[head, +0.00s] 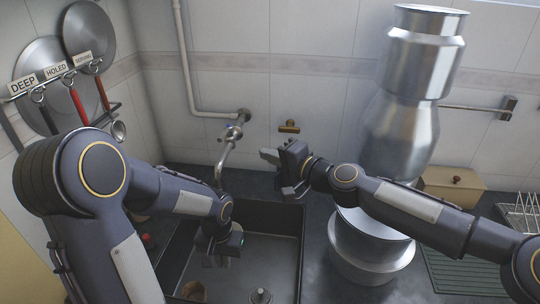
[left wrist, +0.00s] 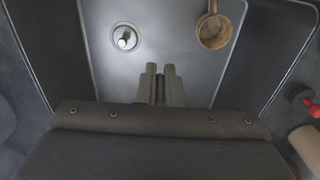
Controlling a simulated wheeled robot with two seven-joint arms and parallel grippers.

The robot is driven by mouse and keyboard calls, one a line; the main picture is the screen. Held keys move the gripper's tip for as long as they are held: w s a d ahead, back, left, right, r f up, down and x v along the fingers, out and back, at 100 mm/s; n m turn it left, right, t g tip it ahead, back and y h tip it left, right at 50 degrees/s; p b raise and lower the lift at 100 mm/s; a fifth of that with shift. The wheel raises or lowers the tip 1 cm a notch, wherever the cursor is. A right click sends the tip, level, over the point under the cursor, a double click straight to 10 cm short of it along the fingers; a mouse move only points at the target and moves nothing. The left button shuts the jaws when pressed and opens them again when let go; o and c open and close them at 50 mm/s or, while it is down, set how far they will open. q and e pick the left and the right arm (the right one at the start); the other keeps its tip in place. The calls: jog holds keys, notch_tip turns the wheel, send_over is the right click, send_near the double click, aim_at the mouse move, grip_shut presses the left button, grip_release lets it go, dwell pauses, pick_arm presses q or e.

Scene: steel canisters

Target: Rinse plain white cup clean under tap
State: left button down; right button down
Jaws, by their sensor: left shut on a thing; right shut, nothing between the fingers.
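My left gripper (head: 222,258) is low over the sink (head: 290,222), below the tap (head: 227,155). In the left wrist view its fingers (left wrist: 160,85) are closed together on something thin that I cannot make out. I cannot pick out a plain white cup in either view. My right gripper (head: 272,157) is shut and empty, behind the sink and right of the tap. No water is seen running.
A drain (left wrist: 125,37) is in the sink floor. Tall steel canisters (head: 400,130) stand stacked right of the sink, behind my right arm. A tan box (head: 452,187) is further right. Ladles and lids (head: 88,75) hang on the left wall. A brass wall fitting (head: 289,127) is near my right gripper.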

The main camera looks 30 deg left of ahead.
pick_arm(q)
jog(key=shift+r, duration=0.1)
dwell(0.4)
jog(key=s+d+r+p, duration=0.2)
jog(key=s+d+r, duration=0.1)
jog(key=d+r, duration=0.1)
dwell(0.5)
dwell(1.1)
